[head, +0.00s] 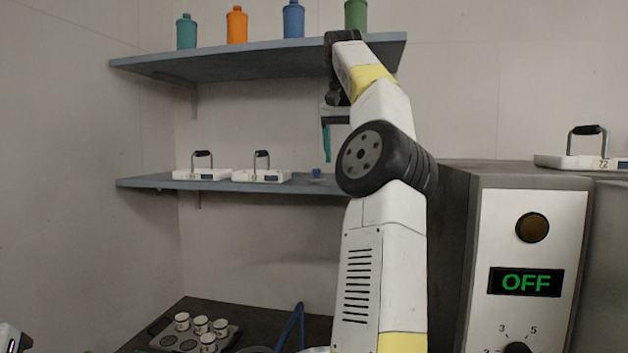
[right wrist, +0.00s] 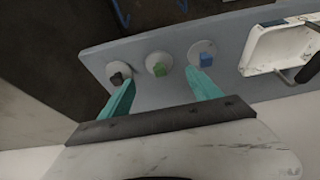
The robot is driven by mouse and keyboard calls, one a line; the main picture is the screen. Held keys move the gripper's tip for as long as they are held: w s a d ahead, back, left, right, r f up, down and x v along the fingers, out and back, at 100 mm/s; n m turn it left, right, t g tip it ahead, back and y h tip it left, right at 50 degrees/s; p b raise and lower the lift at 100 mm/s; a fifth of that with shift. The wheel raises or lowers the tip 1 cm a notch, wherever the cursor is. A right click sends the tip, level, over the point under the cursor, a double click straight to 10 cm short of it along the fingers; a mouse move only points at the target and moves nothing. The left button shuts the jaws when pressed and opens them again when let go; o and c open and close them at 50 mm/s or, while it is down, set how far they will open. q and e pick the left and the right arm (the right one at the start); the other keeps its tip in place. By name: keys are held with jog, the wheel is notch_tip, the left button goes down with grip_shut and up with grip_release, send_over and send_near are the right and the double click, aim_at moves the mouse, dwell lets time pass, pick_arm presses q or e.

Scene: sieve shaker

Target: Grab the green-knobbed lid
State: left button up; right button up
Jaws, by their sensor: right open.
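The green-knobbed lid (right wrist: 158,66) is a small pale disc with a green square knob, lying on the lower shelf. It is the middle one of three lids in the right wrist view. My right gripper (right wrist: 160,78) is open and empty, its teal fingers spread to either side of the green knob in that view, apart from it. In the head view the right gripper (head: 326,143) points down above the lower shelf, and my arm hides the green-knobbed lid. My left gripper is not seen; only a bit of my arm shows at the lower left.
A dark-knobbed lid (right wrist: 119,73) and a blue-knobbed lid (right wrist: 201,55) flank the green one closely. White handled trays (head: 202,174) stand left on the lower shelf (head: 150,182). The upper shelf (head: 270,60) with bottles overhangs it. A grey machine (head: 530,250) reading OFF stands right.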

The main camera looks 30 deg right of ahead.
jog(key=shift+x, duration=2.6)
jog(key=c, duration=1.4)
